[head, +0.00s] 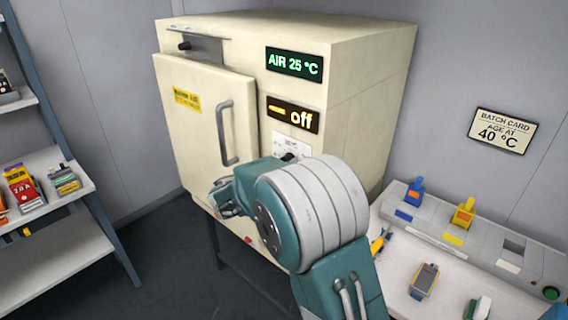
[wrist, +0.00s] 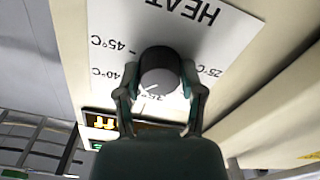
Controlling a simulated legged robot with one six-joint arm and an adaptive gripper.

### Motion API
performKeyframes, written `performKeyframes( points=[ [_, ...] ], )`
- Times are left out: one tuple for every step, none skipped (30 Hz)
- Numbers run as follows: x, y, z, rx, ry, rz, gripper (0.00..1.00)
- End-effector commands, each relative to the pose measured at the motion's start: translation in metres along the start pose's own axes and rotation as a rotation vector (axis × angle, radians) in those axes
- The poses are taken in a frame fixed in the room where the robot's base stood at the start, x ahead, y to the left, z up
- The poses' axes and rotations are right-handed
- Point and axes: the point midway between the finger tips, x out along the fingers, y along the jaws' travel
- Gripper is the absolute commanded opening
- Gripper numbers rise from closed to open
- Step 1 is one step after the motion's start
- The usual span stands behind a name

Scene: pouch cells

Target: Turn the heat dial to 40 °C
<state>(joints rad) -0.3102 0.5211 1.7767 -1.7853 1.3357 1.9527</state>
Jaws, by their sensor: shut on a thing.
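The heat dial (wrist: 160,72) is a round dark grey knob on a white plate (wrist: 235,30) lettered HEAT, with 45 °C, 40 °C and 25 °C marks readable around it. A pale pointer mark shows at the knob's lower left, but I cannot tell its exact setting. My gripper (wrist: 160,88) is shut on the dial, one finger on each side. In the head view the dial plate (head: 291,143) shows on the oven front, while my arm hides its lower part and most of my gripper. The amber display (head: 293,115) reads off.
The cream oven (head: 340,55) has a closed door with a grey handle (head: 226,133). A green display (head: 294,63) reads AIR 25 °C. A batch card (head: 503,131) says age at 40 °C. A bench (head: 395,285) with pouch cells stands right; a shelf (head: 60,200) stands left.

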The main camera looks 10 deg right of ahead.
Motion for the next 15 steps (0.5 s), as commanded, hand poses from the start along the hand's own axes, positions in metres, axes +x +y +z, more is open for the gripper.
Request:
performKeyframes(
  points=[
    [0.0004,-0.0011,0.006,0.017,-0.01,-0.001,0.03],
    [0.0003,-0.0012,0.006,0.033,-0.01,-0.001,0.03],
    [0.0001,-0.0013,0.0061,0.051,-0.01,-0.002,0.03],
    [0.0001,-0.0014,0.0061,0.064,-0.01,-0.002,0.03],
    [-0.0001,-0.0015,0.0061,0.074,-0.01,-0.002,0.03],
    [-0.0002,-0.0016,0.0061,0.088,-0.01,-0.002,0.03],
    [-0.0003,-0.0017,0.0062,0.097,-0.01,-0.002,0.03],
    [-0.0004,-0.0018,0.0062,0.104,-0.01,-0.002,0.03],
    [-0.0005,-0.0019,0.0062,0.113,-0.01,-0.002,0.03],
    [-0.0006,-0.002,0.0062,0.119,-0.01,-0.002,0.03],
    [-0.0007,-0.0021,0.0062,0.124,-0.01,-0.002,0.03],
    [-0.0009,-0.0022,0.0062,0.128,-0.01,-0.003,0.03],
    [-0.001,-0.0023,0.0062,0.131,-0.01,-0.003,0.03],
    [-0.0011,-0.0024,0.0062,0.133,-0.01,-0.003,0.03],
    [-0.0012,-0.0025,0.0063,0.135,-0.01,-0.003,0.03]
  ],
)
